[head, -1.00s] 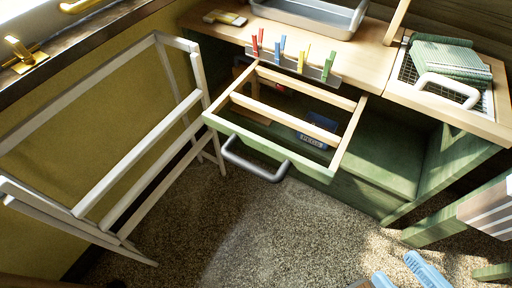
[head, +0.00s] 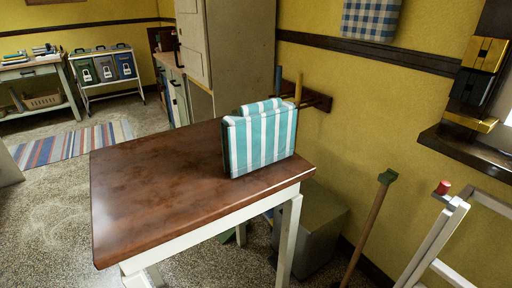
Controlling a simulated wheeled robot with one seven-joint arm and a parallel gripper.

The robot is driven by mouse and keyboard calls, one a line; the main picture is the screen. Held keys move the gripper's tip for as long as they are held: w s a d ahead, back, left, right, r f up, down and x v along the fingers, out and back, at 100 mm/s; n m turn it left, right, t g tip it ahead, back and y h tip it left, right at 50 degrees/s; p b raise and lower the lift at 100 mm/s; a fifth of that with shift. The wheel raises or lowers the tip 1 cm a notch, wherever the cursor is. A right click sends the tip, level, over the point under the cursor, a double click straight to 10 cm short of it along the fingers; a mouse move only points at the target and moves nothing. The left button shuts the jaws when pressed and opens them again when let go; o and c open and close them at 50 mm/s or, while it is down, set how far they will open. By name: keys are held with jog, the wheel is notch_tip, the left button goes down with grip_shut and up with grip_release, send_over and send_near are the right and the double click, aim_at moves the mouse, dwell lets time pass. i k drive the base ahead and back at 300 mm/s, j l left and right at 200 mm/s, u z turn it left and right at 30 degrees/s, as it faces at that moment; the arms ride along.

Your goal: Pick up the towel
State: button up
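A folded towel with teal and white stripes (head: 262,140) stands upright on a brown-topped table (head: 150,190), near its right back edge. A dark edge shows along its left side, and I cannot tell whether a holder supports it. A blue and white checked cloth (head: 370,18) is high on the yellow wall, cut off by the top of the picture. My gripper is not in view.
A grey-green box (head: 318,225) stands on the floor behind the table. A wooden pole (head: 366,228) leans near the wall. A white rack (head: 435,240) is at the lower right. Beige cabinet (head: 240,45) behind; striped rug (head: 75,143) on the left floor.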

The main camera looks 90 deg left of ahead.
aim_at(261, 133)
jog(key=l+u, duration=0.2)
jog(key=u, duration=2)
jog(key=j+z, duration=0.1)
jog(key=z, duration=1.65)
jog(key=u, duration=1.75)
jog(key=i+l+u, duration=0.2)
jog(key=i+l, duration=0.15)
jog(key=i, duration=0.15)
